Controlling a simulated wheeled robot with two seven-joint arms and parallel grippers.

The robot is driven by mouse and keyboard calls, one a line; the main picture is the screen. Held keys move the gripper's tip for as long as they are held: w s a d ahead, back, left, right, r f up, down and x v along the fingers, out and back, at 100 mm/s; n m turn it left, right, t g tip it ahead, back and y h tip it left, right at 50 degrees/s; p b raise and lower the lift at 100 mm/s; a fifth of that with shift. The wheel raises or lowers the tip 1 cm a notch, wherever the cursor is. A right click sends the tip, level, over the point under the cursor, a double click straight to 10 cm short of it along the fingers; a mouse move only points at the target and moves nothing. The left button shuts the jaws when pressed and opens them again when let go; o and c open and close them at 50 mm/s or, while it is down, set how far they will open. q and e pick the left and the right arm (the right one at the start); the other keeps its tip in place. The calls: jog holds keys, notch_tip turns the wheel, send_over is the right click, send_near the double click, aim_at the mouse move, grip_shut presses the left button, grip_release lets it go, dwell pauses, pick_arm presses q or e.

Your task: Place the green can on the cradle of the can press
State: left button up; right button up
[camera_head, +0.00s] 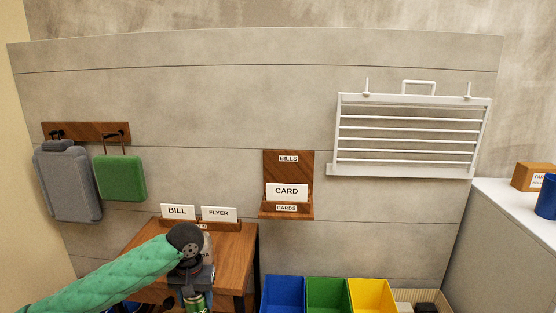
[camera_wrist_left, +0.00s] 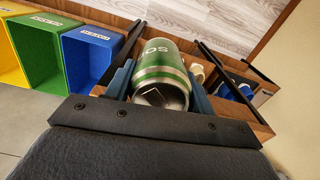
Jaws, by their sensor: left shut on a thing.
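The green can (camera_head: 197,303) is at the bottom of the head view, below my left wrist. In the left wrist view the green can (camera_wrist_left: 162,65) shows large, with pale lettering, a silver rim and a dark hollow in its near end. My left gripper (camera_wrist_left: 158,88) is shut on it, one blue-grey finger on each side. In the head view my left gripper (camera_head: 194,288) is over the front of the wooden table (camera_head: 236,256). I cannot make out the can press or its cradle; my arm hides part of the table. My right gripper is not in view.
Blue (camera_head: 283,294), green (camera_head: 328,294) and yellow (camera_head: 371,295) bins stand right of the table. BILL (camera_head: 178,211) and FLYER (camera_head: 219,214) cards stand at its back. A grey case (camera_head: 67,180) and green case (camera_head: 121,178) hang left. A white counter (camera_head: 515,215) is right.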

pick_arm(q)
jog(key=s+d+f, duration=0.1)
jog(key=s+f, duration=0.3)
jog(key=f, duration=0.2)
jog(key=shift+s+f, duration=0.35)
jog(key=shift+f, duration=0.05)
jog(key=shift+d, duration=0.1)
